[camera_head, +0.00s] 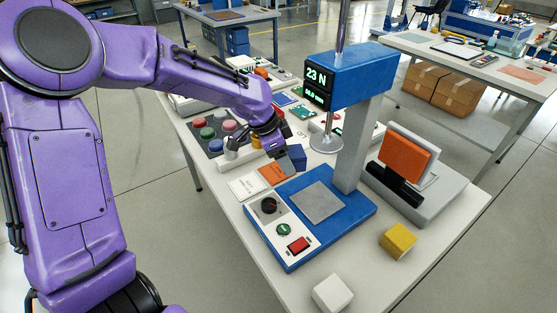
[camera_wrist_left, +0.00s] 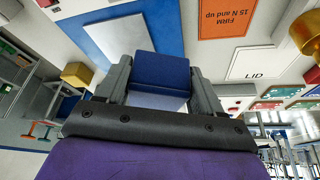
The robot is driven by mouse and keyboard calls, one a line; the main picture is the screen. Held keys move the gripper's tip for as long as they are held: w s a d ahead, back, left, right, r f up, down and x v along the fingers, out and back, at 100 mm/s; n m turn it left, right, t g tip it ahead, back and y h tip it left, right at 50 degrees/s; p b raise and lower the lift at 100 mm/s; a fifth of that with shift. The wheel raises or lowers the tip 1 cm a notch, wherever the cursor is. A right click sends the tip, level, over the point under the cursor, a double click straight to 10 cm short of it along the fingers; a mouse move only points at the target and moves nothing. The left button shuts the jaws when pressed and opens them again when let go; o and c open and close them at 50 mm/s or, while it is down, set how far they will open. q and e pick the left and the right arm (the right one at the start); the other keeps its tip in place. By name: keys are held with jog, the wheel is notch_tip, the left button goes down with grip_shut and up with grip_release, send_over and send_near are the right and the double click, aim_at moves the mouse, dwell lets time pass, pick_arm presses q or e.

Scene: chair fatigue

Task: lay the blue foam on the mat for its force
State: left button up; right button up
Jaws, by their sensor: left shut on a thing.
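The blue foam (camera_head: 293,158) is a small dark blue block held in my left gripper (camera_head: 277,149). In the left wrist view the foam (camera_wrist_left: 161,72) sits between the two fingers of the left gripper (camera_wrist_left: 160,85), which are shut on it. The grey square mat (camera_head: 318,202) lies bare on the blue base of the force tester, nearer the front than the foam. The mat also shows in the left wrist view (camera_wrist_left: 117,38), ahead and to the left of the foam. The foam is beside the base, apart from the mat. My right gripper is not in view.
The tester's press rod and foot (camera_head: 326,142) and blue head (camera_head: 350,75), reading 23 N, stand behind the mat. A yellow block (camera_head: 398,241) and white block (camera_head: 333,293) lie on the table. An orange card (camera_head: 272,174) and white LID card (camera_head: 247,187) lie left.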

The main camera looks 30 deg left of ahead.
pick_arm(q)
jog(key=a+p, duration=0.1)
jog(key=a, duration=0.3)
jog(key=p, duration=0.1)
send_over(275, 172)
jog(key=f, duration=0.7)
jog(key=shift+s+a+f, duration=0.1)
jog(key=shift+s+f, duration=0.05)
jog(key=shift+s, duration=0.2)
jog(key=shift+s+a+f, duration=0.15)
jog(key=shift+a+f, duration=0.25)
jog(key=shift+a, duration=0.1)
jog(key=f+p, duration=0.2)
jog(key=f, duration=0.1)
jog(key=shift+w+f, duration=0.15)
jog(key=shift+w, duration=0.05)
jog(key=shift+w+f, duration=0.1)
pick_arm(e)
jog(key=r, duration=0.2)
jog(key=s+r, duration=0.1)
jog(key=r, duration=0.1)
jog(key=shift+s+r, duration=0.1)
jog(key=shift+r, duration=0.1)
pick_arm(q)
jog(key=shift+s, duration=0.2)
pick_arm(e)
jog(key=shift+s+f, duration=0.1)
